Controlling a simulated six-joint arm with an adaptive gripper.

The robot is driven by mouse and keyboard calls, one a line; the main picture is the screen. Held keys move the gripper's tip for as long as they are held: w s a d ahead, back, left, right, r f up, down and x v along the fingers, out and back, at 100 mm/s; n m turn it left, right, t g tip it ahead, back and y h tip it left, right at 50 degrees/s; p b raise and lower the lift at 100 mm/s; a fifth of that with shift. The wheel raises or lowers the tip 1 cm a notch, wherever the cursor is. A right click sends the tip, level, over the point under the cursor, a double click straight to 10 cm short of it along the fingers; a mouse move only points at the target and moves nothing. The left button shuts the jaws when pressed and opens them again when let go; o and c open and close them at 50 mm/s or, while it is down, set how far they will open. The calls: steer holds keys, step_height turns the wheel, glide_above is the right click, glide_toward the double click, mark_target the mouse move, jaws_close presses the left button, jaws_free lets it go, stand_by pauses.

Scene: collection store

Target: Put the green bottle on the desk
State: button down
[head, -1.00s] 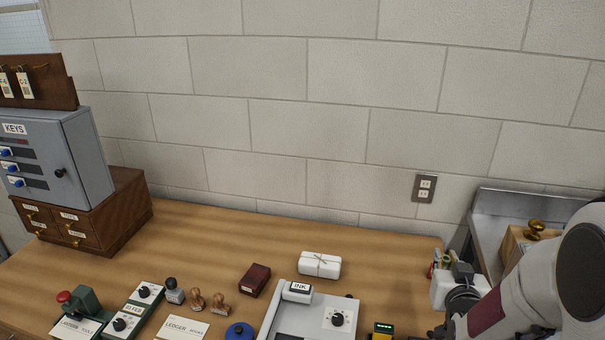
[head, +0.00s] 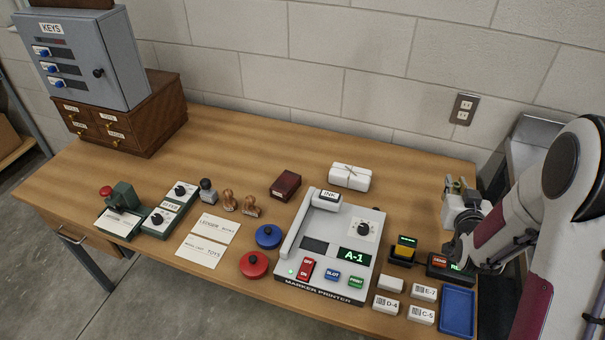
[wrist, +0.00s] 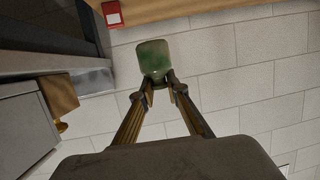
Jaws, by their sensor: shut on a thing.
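In the wrist view, the two fingers of my gripper (wrist: 158,88) are closed on the green bottle (wrist: 153,58), a dull green, rounded body at their tips. Its lower part is hidden between the fingers. In the head view, my gripper (head: 456,190) is at the right end of the wooden desk (head: 240,140), near the wall; the bottle is hard to make out there. I cannot tell the height of the gripper above the desk.
The desk front holds a marker printer (head: 312,275), a red round pot (head: 253,265), a blue round pot (head: 268,236), label blocks (head: 386,304) and a blue tray (head: 457,310). A wrapped white parcel (head: 350,177) lies near the wall.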

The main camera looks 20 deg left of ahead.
steer(key=w+a+f+n+g+y, duration=0.1)
steer(key=w+a+f+n+y, duration=0.2)
steer(key=w+a, duration=0.5)
steer(key=w+y, duration=0.1)
steer(key=w, duration=0.2)
steer(key=shift+w+f, duration=0.25)
steer(key=shift+f, duration=0.15)
steer(key=shift+a, duration=0.1)
steer(key=shift+f, duration=3.1)
steer(key=shift+f, duration=1.9)
steer(key=shift+f, duration=0.15)
